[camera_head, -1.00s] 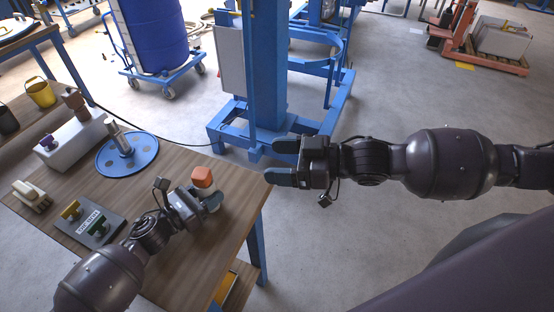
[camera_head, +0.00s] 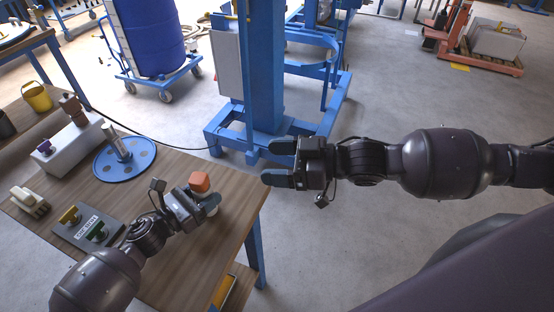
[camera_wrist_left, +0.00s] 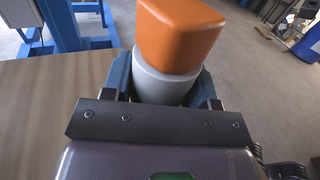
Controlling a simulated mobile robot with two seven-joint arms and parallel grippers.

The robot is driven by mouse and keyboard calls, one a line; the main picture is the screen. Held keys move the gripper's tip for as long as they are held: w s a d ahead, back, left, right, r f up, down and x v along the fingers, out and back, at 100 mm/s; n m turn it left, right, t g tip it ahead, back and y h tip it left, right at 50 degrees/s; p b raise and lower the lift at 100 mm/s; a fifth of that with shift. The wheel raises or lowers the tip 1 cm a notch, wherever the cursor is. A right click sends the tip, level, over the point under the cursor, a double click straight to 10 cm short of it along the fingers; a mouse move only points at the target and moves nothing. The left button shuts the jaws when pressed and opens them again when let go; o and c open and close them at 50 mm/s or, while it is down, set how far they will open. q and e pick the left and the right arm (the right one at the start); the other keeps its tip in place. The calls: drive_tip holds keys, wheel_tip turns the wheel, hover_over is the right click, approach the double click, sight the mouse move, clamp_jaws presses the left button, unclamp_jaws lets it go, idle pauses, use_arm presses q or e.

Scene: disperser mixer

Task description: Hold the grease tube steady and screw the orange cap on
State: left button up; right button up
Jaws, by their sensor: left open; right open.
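The orange cap (camera_head: 200,182) sits on top of the grease tube, by my left gripper (camera_head: 209,203) near the right edge of the wooden table. In the left wrist view the cap (camera_wrist_left: 180,32) is a blocky orange piece, slightly tilted, above the pale grey tube (camera_wrist_left: 163,82). The tube stands between the blue fingers of my left gripper (camera_wrist_left: 162,84), which is open around it. I cannot tell whether the fingers touch it. The tube's lower part is hidden by the gripper. My right gripper (camera_head: 271,163) is open and empty, over the floor beyond the table's right edge.
On the wooden table (camera_head: 182,262) are a blue disc with a metal post (camera_head: 125,160), a labelled plate with knobs (camera_head: 88,226), a brush (camera_head: 30,201) and a white block (camera_head: 72,147). A blue machine column (camera_head: 262,70) stands behind. The table's right front is clear.

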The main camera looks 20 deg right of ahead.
use_arm(q)
drive_tip(key=o, duration=0.6)
drive_tip(key=shift+c, duration=0.2)
drive_tip(key=v, duration=1.2)
drive_tip(key=shift+a, duration=0.15)
drive_tip(key=shift+b+v, duration=0.55)
drive_tip(key=shift+v, duration=2.3)
